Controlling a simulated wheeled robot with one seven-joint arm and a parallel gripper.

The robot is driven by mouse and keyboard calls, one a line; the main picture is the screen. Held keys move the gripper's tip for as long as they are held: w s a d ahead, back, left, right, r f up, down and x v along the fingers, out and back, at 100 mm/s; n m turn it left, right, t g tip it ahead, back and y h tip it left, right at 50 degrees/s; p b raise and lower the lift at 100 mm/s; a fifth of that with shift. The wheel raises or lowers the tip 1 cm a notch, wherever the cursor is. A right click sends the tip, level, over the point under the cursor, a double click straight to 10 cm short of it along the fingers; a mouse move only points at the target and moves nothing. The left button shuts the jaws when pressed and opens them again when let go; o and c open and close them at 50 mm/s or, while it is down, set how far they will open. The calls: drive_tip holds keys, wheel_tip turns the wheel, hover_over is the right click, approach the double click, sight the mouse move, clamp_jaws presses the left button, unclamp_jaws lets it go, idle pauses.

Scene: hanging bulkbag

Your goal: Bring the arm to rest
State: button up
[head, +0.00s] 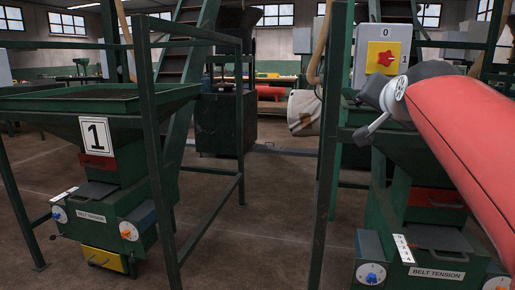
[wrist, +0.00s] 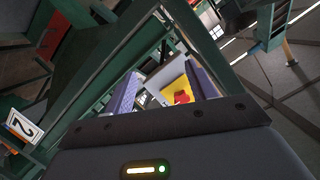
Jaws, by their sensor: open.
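My gripper (wrist: 160,68) shows in the wrist view with its two pale purple-grey fingers apart and nothing between the pads. Beyond the fingers is a yellow switch plate (wrist: 170,92) with a red knob (wrist: 181,97). My red and grey arm reaches in from the right in the head view and ends close beside the grey switch box (head: 365,62). That box carries the yellow plate and red knob (head: 385,58), marked 0 and 1. I cannot make out the fingers clearly in the head view, nor whether anything touches the box.
A green hopper machine marked 1 (head: 95,135) stands left; another green machine (head: 425,235) stands right under my arm. Green frame posts (head: 332,150) rise near the arm. Floor (head: 265,215) between the machines is clear.

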drive_tip(key=s+a+f+n+g+y, duration=0.1)
drive_tip(key=s+a+f+n+g, duration=0.1)
drive_tip(key=s+f, duration=0.6)
drive_tip(key=s+a+f+n+g+y, duration=0.1)
drive_tip(key=s+a+f+n+g, duration=0.2)
drive_tip(key=s+f, duration=0.5)
drive_tip(key=s+a+f+n+g+y, duration=0.1)
drive_tip(key=s+a+f+n+g, duration=0.2)
drive_tip(key=f, duration=1.5)
drive_tip(key=s+a+g, duration=0.1)
drive_tip(key=s+a, duration=0.2)
drive_tip(key=s, duration=0.2)
drive_tip(key=shift+a, duration=0.15)
